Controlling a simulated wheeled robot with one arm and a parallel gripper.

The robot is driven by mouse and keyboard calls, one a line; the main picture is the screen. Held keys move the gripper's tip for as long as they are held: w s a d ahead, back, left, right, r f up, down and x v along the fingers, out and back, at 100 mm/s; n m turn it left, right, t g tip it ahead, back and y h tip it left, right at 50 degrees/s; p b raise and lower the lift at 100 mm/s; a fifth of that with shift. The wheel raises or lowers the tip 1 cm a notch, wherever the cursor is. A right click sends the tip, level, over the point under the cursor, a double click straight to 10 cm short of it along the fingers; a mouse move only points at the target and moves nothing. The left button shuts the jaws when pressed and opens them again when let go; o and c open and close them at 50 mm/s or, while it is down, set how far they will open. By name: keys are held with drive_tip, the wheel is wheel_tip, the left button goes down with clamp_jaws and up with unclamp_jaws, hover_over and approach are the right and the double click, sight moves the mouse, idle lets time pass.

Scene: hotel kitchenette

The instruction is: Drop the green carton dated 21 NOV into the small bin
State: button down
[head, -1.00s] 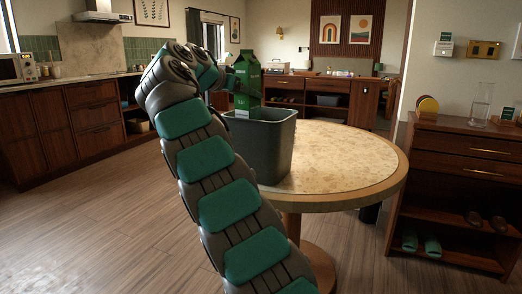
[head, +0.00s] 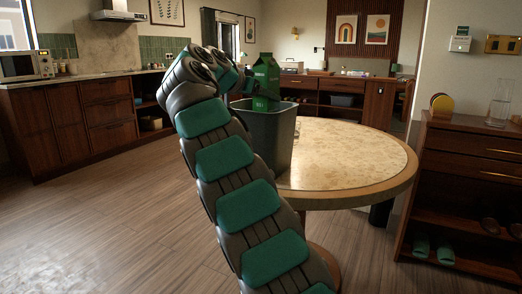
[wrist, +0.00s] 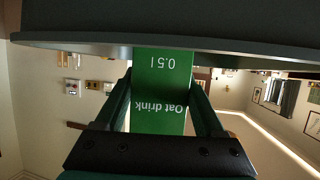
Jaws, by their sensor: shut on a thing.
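The green carton (head: 266,76) is upright in my gripper (head: 247,84). The wrist view shows its "Oat drink" and "0.5 l" print upside down on the carton (wrist: 160,85), with the fingers on either side. No date is readable. The small grey bin (head: 272,140) stands on the round table at its left side. The carton is at the bin's mouth, and its lower end is hidden behind the bin's rim (wrist: 230,54). My arm covers part of the bin's left side.
Kitchen counters line the back left, with open floor in front.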

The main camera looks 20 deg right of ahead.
drive_tip(key=shift+f+b, duration=0.75)
drive_tip(key=shift+f, duration=0.5)
unclamp_jaws()
drive_tip(key=shift+a, duration=0.1)
drive_tip(key=v, duration=0.7)
drive_tip(key=shift+s+a+r, duration=0.1)
drive_tip(key=shift+s+a, duration=0.05)
drive_tip(key=shift+a, duration=0.15)
